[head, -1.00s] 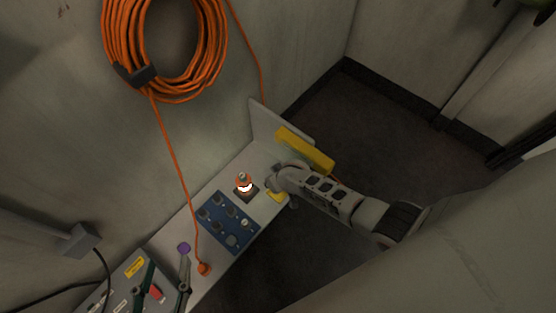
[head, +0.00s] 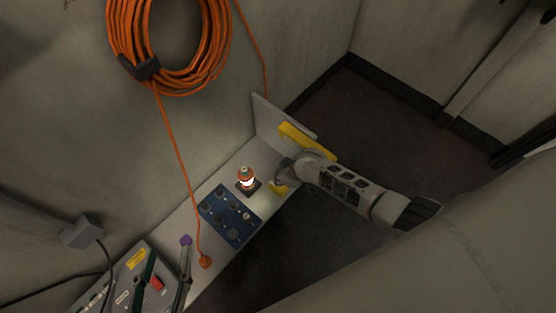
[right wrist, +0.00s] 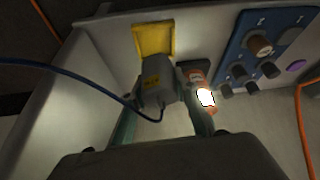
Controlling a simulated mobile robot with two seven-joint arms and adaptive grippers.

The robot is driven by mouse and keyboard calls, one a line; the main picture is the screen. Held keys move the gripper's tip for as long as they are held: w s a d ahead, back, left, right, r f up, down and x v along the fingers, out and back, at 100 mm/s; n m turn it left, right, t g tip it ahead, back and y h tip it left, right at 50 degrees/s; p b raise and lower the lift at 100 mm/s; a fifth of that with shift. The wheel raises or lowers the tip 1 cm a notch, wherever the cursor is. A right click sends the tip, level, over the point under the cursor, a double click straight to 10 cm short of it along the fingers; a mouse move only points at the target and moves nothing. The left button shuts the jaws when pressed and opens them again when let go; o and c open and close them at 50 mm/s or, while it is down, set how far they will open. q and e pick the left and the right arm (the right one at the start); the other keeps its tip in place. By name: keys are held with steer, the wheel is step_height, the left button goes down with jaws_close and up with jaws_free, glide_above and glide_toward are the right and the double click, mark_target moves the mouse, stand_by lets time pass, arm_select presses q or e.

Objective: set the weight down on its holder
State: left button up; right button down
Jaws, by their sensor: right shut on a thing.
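My right gripper (head: 277,184) is shut on a grey block with a yellow label, which I take to be the weight (right wrist: 157,84). One finger is on each side of it in the right wrist view. A yellow square (right wrist: 154,40), apparently the holder, lies on the bench just beyond the weight. It shows partly beside the gripper in the head view (head: 280,189). I cannot tell whether the weight touches it. My left gripper (head: 168,260) is open and empty at the lower left, its fingers apart over the grey control box.
A lit orange lamp (head: 246,178) stands close to the right gripper. A blue knob panel (head: 230,215) lies beside it on the bench (head: 180,222). A blue cord (right wrist: 60,70) crosses the right wrist view. A yellow bar (head: 307,141) is at the bench end. An orange cable (head: 183,185) hangs down.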

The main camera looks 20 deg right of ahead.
steer(key=shift+w+f, duration=0.15)
steer(key=shift+f, duration=2.05)
arm_select(q)
steer(key=shift+s+f+b, duration=0.2)
steer(key=shift+f+b, duration=0.05)
steer(key=shift+f, duration=0.25)
steer(key=shift+s+f+b, duration=0.2)
steer(key=shift+f, duration=0.25)
arm_select(e)
steer(key=shift+f, duration=0.6)
stand_by(0.8)
